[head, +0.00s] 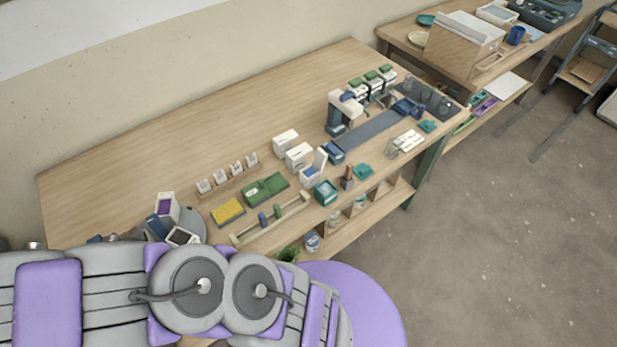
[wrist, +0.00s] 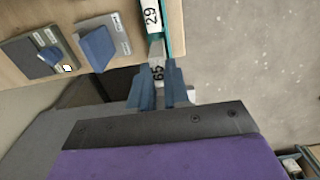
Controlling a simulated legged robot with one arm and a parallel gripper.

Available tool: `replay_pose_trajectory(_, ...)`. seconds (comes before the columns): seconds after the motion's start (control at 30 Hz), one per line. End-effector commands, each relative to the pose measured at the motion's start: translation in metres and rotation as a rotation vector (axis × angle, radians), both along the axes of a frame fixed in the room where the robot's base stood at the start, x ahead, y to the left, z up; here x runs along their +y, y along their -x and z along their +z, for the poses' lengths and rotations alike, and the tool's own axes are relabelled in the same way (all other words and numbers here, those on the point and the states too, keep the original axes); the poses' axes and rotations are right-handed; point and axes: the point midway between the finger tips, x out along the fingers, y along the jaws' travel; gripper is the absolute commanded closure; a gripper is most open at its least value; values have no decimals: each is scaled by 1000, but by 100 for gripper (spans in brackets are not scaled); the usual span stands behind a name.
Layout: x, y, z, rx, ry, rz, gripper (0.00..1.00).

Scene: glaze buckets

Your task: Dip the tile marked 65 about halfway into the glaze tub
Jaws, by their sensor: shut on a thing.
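In the wrist view my gripper (wrist: 160,88) has its blue fingers closed around a pale tile (wrist: 158,72) marked 65. The tile's numbered end sticks out between the fingertips, and the rest of it is hidden by them. I cannot tell whether the two tiles touch. In the head view my own arm covers the bottom, and my gripper and the held tile cannot be made out. I cannot identify the glaze tub with certainty; a small teal container (head: 325,192) stands on the workbench's front edge.
The workbench (head: 190,130) holds white boxes (head: 298,156), a green tray (head: 264,189), a yellow sponge-like block (head: 228,211) and a dark mat (head: 375,130) with equipment. Its back left is bare. In the wrist view grey panels with blue blocks (wrist: 97,47) lie at left.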

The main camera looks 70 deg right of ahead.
Motion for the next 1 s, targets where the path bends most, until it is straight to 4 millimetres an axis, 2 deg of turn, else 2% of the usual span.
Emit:
replay_pose_trajectory(0.53, 1, -1, 36, -2, 0, 0, 100)
replay_pose_trajectory(1.0, -2, -1, 36, -1, 0, -11, 100)
